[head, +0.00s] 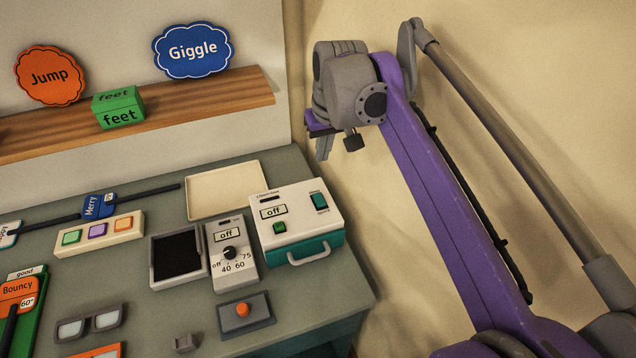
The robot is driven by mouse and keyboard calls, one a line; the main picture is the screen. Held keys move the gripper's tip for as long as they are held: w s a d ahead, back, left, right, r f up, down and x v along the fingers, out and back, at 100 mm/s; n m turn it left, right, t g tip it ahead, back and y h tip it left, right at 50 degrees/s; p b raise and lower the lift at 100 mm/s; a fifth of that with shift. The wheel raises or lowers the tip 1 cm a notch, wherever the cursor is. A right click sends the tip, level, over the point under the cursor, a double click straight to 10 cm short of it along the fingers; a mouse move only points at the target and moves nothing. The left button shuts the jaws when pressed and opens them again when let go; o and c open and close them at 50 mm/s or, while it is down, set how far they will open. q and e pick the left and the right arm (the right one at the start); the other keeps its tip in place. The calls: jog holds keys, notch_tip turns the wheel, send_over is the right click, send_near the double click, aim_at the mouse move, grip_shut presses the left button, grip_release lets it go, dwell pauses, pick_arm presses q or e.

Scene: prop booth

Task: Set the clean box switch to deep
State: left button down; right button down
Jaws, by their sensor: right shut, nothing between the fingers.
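The clean box looks to be the white box with a teal base (312,218) at the right of the table; its small heading is too small to read surely. Its display (273,212) reads "off". A green button (279,228) sits below the display, and a teal rocker switch (319,201) is at the upper right; its lettering is too small to read. A grey handle (308,256) is on its front. My right gripper (326,148) is shut and empty, up by the wall, above and behind the box and apart from it. My left gripper is out of view.
Left of the box stands a dial unit (231,277) reading "off", beside a dark-screened tray (178,258). A grey pad with an orange button (243,310) lies in front. An empty cream tray (227,190) lies behind. A wooden shelf (190,106) overhangs the back.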

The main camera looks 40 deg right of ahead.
jog(key=shift+s+a, duration=0.1)
send_near(317, 195)
jog(key=x, duration=0.5)
jog(key=shift+w+f+b, duration=0.15)
jog(key=shift+w+b, duration=0.2)
jog(key=shift+w, duration=0.05)
jog(key=shift+f, duration=0.55)
jog(key=shift+f, duration=0.3)
jog(key=shift+s, duration=0.15)
